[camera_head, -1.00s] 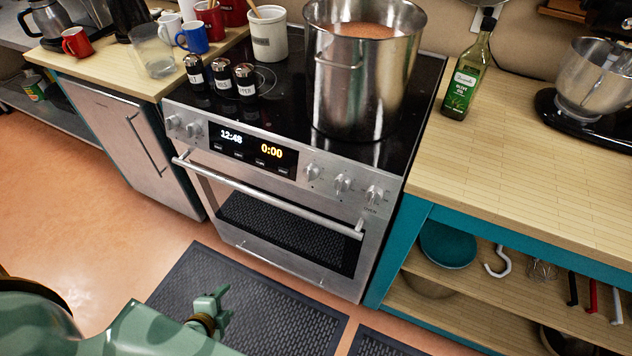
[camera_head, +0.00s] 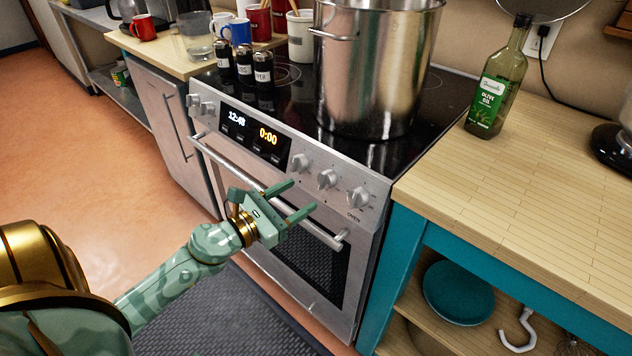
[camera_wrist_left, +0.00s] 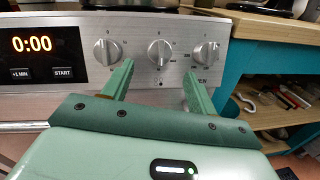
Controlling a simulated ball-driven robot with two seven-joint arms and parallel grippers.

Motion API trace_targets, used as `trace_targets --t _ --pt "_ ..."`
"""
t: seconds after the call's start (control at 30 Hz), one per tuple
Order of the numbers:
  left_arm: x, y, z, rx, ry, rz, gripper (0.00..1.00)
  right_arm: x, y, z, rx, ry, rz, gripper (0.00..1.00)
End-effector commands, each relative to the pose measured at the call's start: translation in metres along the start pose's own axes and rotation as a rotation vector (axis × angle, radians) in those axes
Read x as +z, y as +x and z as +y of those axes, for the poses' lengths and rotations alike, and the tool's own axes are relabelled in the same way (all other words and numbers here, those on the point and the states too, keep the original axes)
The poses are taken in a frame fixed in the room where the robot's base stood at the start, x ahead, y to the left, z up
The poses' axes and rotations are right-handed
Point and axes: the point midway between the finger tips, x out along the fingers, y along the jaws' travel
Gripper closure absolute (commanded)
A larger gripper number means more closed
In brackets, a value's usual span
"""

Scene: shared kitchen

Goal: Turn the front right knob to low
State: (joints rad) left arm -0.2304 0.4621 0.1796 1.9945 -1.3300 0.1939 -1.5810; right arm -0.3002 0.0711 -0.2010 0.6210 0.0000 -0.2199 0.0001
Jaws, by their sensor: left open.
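The stove's front panel has three silver knobs on the right: a left one (camera_head: 300,162), a middle one (camera_head: 327,179) and a right one (camera_head: 358,197) above the word OVEN. Which is the front right burner's is not legible. My left gripper (camera_head: 303,195) is open and empty, in front of the panel near the oven handle, touching no knob. In the left wrist view, its fingers (camera_wrist_left: 157,70) point at the panel, with the middle knob (camera_wrist_left: 160,54) between them.
The oven handle (camera_head: 262,185) sticks out below the panel. A large steel pot (camera_head: 370,80) and several dark shakers (camera_head: 245,65) stand on the cooktop. An olive oil bottle (camera_head: 492,90) is on the wooden counter (camera_head: 520,170) at right.

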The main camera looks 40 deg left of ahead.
Motion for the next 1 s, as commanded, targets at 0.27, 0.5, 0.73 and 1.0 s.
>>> trace_targets --t 0.27,0.5,0.73,1.0 --pt "0.001 0.053 0.001 0.002 -0.001 -0.001 0.42 -0.003 -0.011 0.005 0.008 -0.001 0.01 0.31" --pt "-0.001 0.066 0.0 0.001 -0.001 0.001 0.42 -0.002 -0.012 0.008 0.012 -0.002 0.009 0.31" --pt "-0.001 0.066 0.0 0.001 -0.001 0.002 0.5 -0.001 -0.012 0.009 0.014 -0.003 0.008 0.31" --pt "-0.001 0.066 0.0 0.001 -0.003 0.002 0.86 -0.001 -0.012 0.009 0.014 -0.003 0.008 0.31"
